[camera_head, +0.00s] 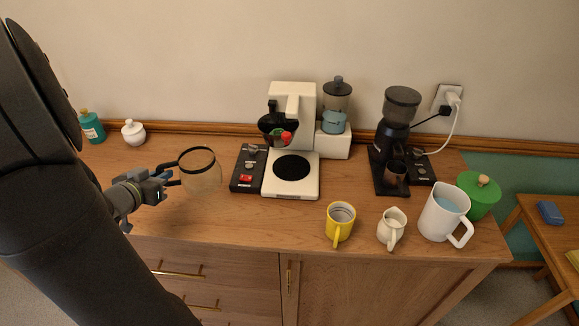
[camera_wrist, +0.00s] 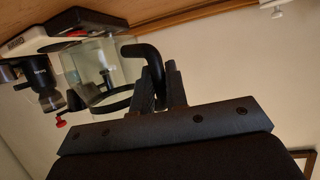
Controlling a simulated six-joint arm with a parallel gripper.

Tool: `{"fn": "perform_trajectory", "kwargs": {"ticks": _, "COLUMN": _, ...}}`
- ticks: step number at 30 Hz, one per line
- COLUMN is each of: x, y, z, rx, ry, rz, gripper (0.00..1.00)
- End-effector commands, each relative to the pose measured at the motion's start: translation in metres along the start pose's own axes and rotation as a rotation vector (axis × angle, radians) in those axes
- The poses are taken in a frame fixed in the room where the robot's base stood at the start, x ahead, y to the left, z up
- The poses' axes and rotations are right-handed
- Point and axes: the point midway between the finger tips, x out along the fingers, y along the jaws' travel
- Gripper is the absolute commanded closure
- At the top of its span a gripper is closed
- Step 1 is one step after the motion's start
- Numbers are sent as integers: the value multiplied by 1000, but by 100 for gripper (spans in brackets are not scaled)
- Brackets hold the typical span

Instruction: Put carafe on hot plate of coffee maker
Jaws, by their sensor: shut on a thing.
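The glass carafe (camera_head: 204,178) has a black rim band and a black handle. My gripper (camera_head: 168,178) is shut on its handle and holds it at the left of the coffee maker, roughly upright. Whether it touches the counter is hard to tell. In the wrist view the carafe (camera_wrist: 95,70) and its curved handle (camera_wrist: 146,52) show, with the handle between the fingers of my gripper (camera_wrist: 160,85). The white coffee maker (camera_head: 298,98) stands against the wall. Its round black hot plate (camera_head: 292,168) is bare. A black filter basket (camera_head: 278,128) with a red part hangs above the plate.
A black control panel (camera_head: 248,168) lies between carafe and hot plate. A grinder (camera_head: 393,140) stands at the right. A yellow mug (camera_head: 341,222), a small cream pitcher (camera_head: 392,227) and a white jug (camera_head: 437,212) stand front right. A white sugar bowl (camera_head: 133,132) stands back left.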

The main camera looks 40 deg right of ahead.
Motion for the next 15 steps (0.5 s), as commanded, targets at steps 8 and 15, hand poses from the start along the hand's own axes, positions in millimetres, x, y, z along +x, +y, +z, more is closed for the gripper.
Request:
{"fn": "perform_trajectory", "kwargs": {"ticks": 8, "x": -45, "y": 32, "z": 48, "rx": 116, "ry": -1, "rz": 294, "gripper": 100}}
{"fn": "perform_trajectory", "kwargs": {"ticks": 15, "x": -66, "y": 50, "z": 64, "rx": 166, "ry": 0, "rz": 407, "gripper": 100}}
